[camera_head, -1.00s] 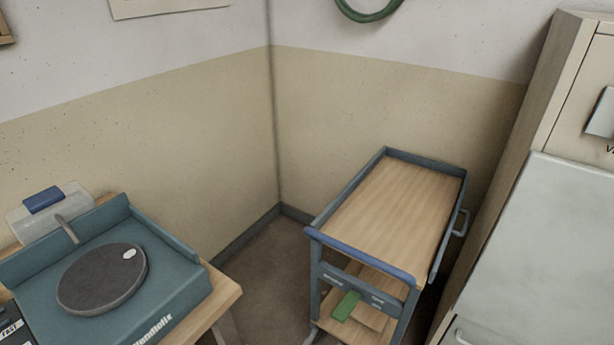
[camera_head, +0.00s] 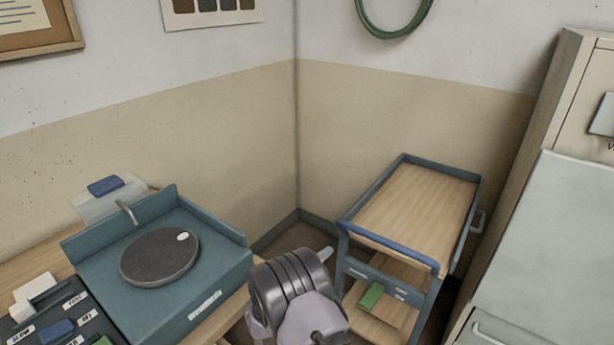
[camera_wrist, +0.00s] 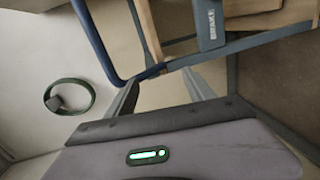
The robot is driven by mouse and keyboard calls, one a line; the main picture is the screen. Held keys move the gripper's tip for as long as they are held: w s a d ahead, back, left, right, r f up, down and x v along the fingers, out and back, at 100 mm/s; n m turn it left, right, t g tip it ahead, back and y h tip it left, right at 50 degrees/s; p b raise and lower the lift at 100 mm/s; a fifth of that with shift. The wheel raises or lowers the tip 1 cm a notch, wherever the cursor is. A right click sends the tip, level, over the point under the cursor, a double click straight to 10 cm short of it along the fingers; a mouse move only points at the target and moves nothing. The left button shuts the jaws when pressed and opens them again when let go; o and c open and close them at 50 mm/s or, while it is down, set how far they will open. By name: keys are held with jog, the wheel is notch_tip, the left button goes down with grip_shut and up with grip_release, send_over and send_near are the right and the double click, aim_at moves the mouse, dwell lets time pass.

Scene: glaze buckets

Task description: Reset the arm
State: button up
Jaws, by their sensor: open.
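My gripper (camera_wrist: 160,88) shows in the wrist view with its two grey fingers spread apart and nothing between them. A green light strip glows on its housing. Part of the trolley's frame and wooden shelf lies beyond the fingers in that view. In the head view my arm rises from the bottom edge, between the wheel table and the trolley. The fingers are mostly hidden there behind the arm's dark grey joint.
A wooden-topped trolley (camera_head: 418,205) with a blue handle stands right of my arm. A green block (camera_head: 371,296) lies on its lower shelf. A teal pottery wheel unit (camera_head: 215,262) is at left, a pale cabinet (camera_head: 560,230) at right. A green hose (camera_head: 395,33) hangs on the wall.

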jog(key=w+r+m+y, duration=0.3)
jog(key=r+m+y, duration=0.25)
jog(key=r, duration=0.95)
jog(key=s+r+m+g+y, duration=0.1)
jog(key=s+r+m+y, duration=0.3)
jog(key=s+r, duration=0.6)
jog(key=s+d+m+g+y, duration=0.1)
jog(key=s+d+m+g, duration=0.1)
jog(key=s, duration=1.4)
jog(key=s+d+r+m+g+y, duration=0.1)
jog(key=s+d+m+g, duration=0.2)
jog(key=s, duration=1.3)
jog(key=shift+s+d+g, duration=0.15)
jog(key=shift+d+g, duration=0.05)
jog(key=shift+g, duration=0.4)
jog(key=shift+r, duration=0.1)
